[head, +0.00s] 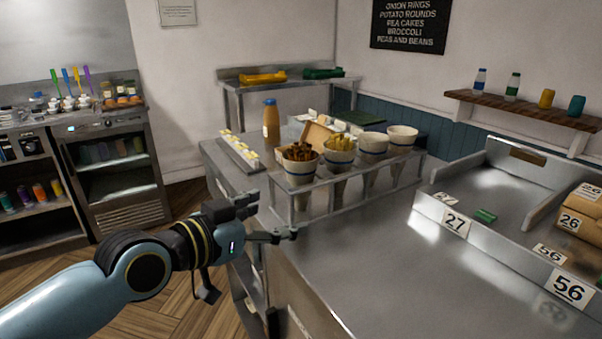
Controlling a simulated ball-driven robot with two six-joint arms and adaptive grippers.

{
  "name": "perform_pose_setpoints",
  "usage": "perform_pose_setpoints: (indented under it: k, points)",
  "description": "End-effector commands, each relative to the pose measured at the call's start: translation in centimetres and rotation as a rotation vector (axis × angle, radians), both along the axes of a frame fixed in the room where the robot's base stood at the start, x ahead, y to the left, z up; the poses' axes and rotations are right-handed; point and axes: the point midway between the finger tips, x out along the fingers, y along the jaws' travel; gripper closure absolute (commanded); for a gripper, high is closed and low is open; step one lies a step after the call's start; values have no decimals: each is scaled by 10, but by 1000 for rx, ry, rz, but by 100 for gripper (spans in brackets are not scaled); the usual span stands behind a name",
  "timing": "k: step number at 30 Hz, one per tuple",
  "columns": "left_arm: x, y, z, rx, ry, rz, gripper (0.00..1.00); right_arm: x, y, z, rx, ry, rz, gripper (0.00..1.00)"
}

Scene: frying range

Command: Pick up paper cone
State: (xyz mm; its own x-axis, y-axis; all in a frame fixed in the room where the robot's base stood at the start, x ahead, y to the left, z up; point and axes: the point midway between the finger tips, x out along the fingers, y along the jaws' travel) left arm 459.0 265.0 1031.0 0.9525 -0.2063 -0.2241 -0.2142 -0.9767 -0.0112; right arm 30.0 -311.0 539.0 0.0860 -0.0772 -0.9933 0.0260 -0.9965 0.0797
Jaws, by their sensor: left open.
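Several paper cones stand upright in a metal rack at the counter's left part. The nearest cone (300,167) holds dark brown food. The cone beside it (338,157) holds yellow fries. Two more cones (373,146) and (402,137) stand to the right; I cannot tell what is inside them. My left gripper (268,219) is open and empty, to the left of the rack and lower than the cone rims, with its fingers pointing right. It is apart from the cones. My right gripper is not in view.
The metal rack (352,184) has bars around the cones. An orange-brown bottle (271,121) and a strip of small pale items (240,150) stand behind it. The steel counter (385,265) is clear in front.

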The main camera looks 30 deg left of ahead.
Motion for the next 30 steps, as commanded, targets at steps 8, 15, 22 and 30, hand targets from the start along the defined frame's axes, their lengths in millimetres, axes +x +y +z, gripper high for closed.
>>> perform_pose_setpoints:
  k: [8,15,22,30]
  points:
    - [30,30,34,-47,-212,70,13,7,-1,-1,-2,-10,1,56]
    - [69,27,36,-53,-226,77,13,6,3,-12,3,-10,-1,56]
    - [89,24,37,-51,-223,76,13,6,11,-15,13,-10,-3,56]
    - [129,19,39,-52,-223,76,13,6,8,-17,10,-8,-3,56]
